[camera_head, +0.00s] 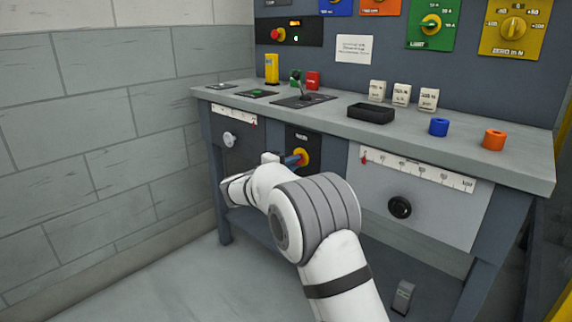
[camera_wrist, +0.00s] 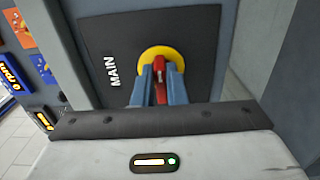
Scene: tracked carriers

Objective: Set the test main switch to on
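The main switch is a red handle on a round yellow base (camera_head: 303,157), set in a dark panel on the bench front. In the wrist view, the red handle (camera_wrist: 158,70) stands in front of its yellow ring (camera_wrist: 166,53), beside the white word MAIN. The handle appears to lie along the direction of that lettering. My gripper (camera_wrist: 161,75) has one blue-grey finger on each side of the handle, and the handle fills the narrow gap between them.
The workbench top (camera_head: 345,128) above carries a black tray (camera_head: 371,113), a blue ring (camera_head: 438,127), an orange ring (camera_head: 494,139) and a yellow block (camera_head: 272,68). A drawer front with a black knob (camera_head: 400,207) is right of the switch. A brick wall (camera_head: 95,130) closes the left side.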

